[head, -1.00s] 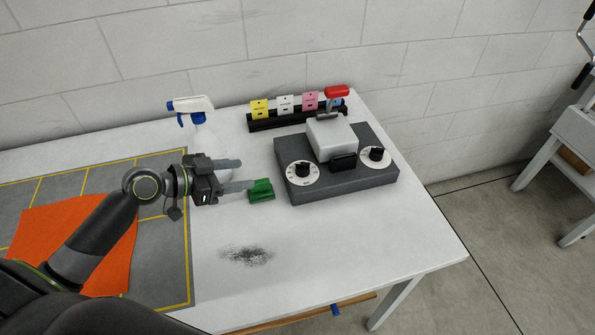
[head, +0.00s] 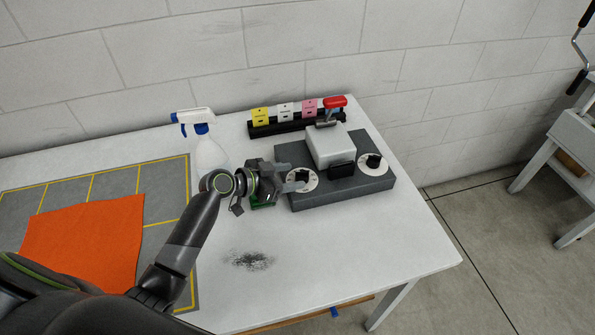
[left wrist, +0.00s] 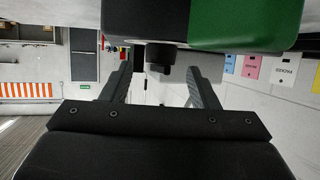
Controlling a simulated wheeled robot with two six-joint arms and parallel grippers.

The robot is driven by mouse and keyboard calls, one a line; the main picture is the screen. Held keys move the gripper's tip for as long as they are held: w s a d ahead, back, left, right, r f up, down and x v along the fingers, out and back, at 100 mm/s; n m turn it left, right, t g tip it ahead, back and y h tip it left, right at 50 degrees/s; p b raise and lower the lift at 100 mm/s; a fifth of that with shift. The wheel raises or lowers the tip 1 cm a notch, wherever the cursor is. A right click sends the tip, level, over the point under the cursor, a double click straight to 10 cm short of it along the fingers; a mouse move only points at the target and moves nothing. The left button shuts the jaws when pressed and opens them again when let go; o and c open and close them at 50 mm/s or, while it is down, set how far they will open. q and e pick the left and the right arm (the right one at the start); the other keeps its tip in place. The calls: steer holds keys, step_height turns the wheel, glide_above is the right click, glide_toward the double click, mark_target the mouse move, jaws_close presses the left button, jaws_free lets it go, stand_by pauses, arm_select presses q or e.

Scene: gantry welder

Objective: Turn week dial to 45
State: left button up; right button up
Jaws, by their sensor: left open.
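A dark grey device (head: 345,194) on the white table carries two black-knobbed white dials, a left dial (head: 304,187) and a right dial (head: 373,167). Their markings are too small to read, so I cannot tell which one is the week dial. My left gripper (head: 300,180) is open at the left dial, its fingers reaching over the dial and partly hiding it. In the left wrist view a black knob (left wrist: 160,56) shows between the tips of the open fingers (left wrist: 158,82); contact cannot be told. My right gripper is not in view.
A green block (head: 263,205) lies just under my left gripper, mostly hidden. A white spray bottle (head: 208,152) stands behind the arm. A black rack (head: 290,128) with coloured cards is behind the device.

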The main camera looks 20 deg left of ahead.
mark_target(301, 175)
arm_select(q)
steer(key=shift+x, duration=1.55)
steer(key=shift+c, duration=0.4)
steer(key=c, duration=0.9)
steer(key=shift+s+d+r+n+t+y+p, duration=0.1)
steer(key=shift+s+r+n+t+y+p, duration=0.1)
steer(key=shift+n+t+y+p, duration=0.6)
steer(key=n+y+p, duration=0.2)
steer(key=p, duration=0.2)
steer(key=shift+d+r+t, duration=0.1)
steer(key=shift+d+t, duration=0.05)
steer(key=shift+t, duration=0.25)
steer(key=shift+d+n+y+p, duration=0.1)
steer(key=shift+n+y+p, duration=0.8)
steer(key=shift+p, duration=0.15)
steer(key=shift+f+n+t+y+p, duration=0.2)
steer(key=shift+n+t+y+p, duration=0.25)
steer(key=shift+p, duration=0.2)
